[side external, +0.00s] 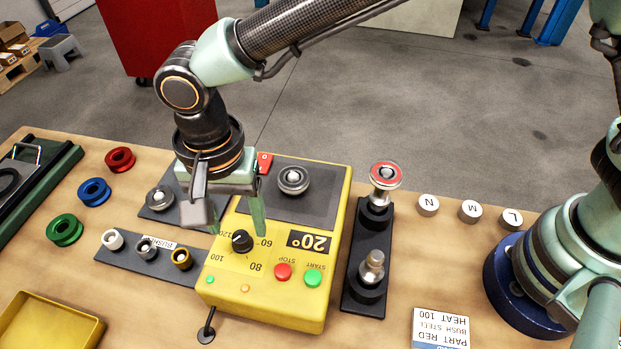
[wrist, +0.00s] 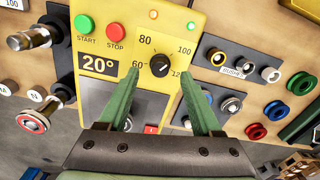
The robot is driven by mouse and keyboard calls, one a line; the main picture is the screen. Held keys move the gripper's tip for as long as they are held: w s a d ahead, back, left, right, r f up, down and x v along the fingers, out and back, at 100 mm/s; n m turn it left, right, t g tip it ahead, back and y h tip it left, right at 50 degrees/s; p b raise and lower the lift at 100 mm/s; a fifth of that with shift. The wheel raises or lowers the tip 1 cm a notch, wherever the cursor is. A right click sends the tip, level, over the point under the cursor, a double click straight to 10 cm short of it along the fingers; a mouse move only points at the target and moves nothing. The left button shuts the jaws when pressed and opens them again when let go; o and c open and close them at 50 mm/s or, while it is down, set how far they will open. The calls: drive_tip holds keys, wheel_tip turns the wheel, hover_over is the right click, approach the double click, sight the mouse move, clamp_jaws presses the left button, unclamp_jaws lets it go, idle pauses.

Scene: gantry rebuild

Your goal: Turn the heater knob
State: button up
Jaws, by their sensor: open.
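The heater is a yellow box (side external: 228,282) with a black knob (side external: 242,241) on its top face, which also shows in the wrist view (wrist: 160,65). The knob has a white mark; which number it points to is too small to tell. Numbers 60, 80, 100 and 120 surround it. The display (side external: 309,241) reads 20°. My gripper (side external: 238,230) is open above the box, with its fingertips near the knob. In the wrist view the fingers (wrist: 160,78) lie to either side and slightly below the knob, with nothing between them. Whether they touch it is unclear.
Red stop (side external: 283,271) and green start (side external: 313,278) buttons sit beside the knob. A dark plate on the box bears a round metal part (side external: 293,180). A bushing rack (side external: 146,260) lies left, and a black stand with metal posts (side external: 363,290) right. A card (side external: 440,330) reads HEAT 100.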

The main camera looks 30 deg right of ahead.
sight(240, 236)
wheel_tip(240, 236, up, 10)
drive_tip(key=shift+f, duration=0.2)
